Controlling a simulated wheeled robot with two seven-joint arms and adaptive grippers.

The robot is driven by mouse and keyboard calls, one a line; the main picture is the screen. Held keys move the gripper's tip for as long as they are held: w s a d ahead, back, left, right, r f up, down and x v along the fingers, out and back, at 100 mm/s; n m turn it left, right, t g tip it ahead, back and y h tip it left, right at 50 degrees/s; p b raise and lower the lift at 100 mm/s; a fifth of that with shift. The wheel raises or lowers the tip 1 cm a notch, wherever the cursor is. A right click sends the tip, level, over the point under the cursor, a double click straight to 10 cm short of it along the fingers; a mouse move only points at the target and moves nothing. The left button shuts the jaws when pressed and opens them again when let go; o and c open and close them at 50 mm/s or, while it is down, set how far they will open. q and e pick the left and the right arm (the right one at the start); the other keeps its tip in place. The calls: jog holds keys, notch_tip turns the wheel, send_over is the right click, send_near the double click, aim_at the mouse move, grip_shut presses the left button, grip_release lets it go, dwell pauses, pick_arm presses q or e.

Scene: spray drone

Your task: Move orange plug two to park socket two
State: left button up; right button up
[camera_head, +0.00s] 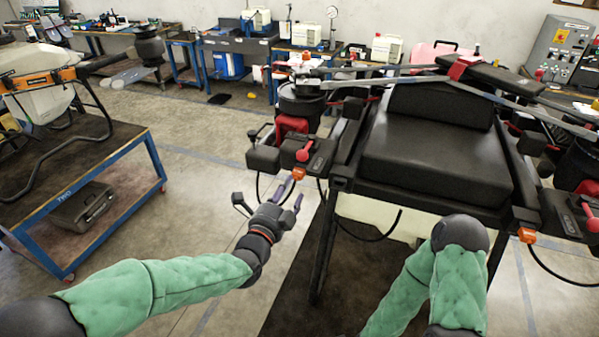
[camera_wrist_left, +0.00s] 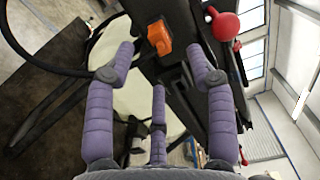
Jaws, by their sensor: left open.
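One orange plug (camera_head: 298,173) sits at the front of a black box with a red knob (camera_head: 304,152), on the left side of the large black drone frame. A dark cable hangs from this plug. My left gripper (camera_head: 292,195) is open and empty just below and in front of it. In the left wrist view the orange plug (camera_wrist_left: 159,37) lies beyond the spread purple fingers (camera_wrist_left: 160,75), apart from them. Another orange plug (camera_head: 526,235) is on the drone's right side. I cannot read which plug or socket is number two. My right gripper is out of sight.
The drone's black padded body (camera_head: 435,150) and its legs fill the right. A blue-edged cart (camera_head: 150,160) stands at left with a white-tanked drone (camera_head: 40,90). Workbenches line the back wall. Open floor lies between cart and drone.

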aim_at(296, 176)
pick_arm(q)
jog(key=b+x, duration=0.1)
jog(key=x, duration=0.3)
jog(key=shift+w+f, duration=0.15)
jog(key=shift+w, duration=0.05)
jog(key=shift+x, duration=1)
jog(key=shift+d+b, duration=0.1)
jog(key=shift+b, duration=0.7)
grip_shut()
jog(key=shift+r, duration=0.3)
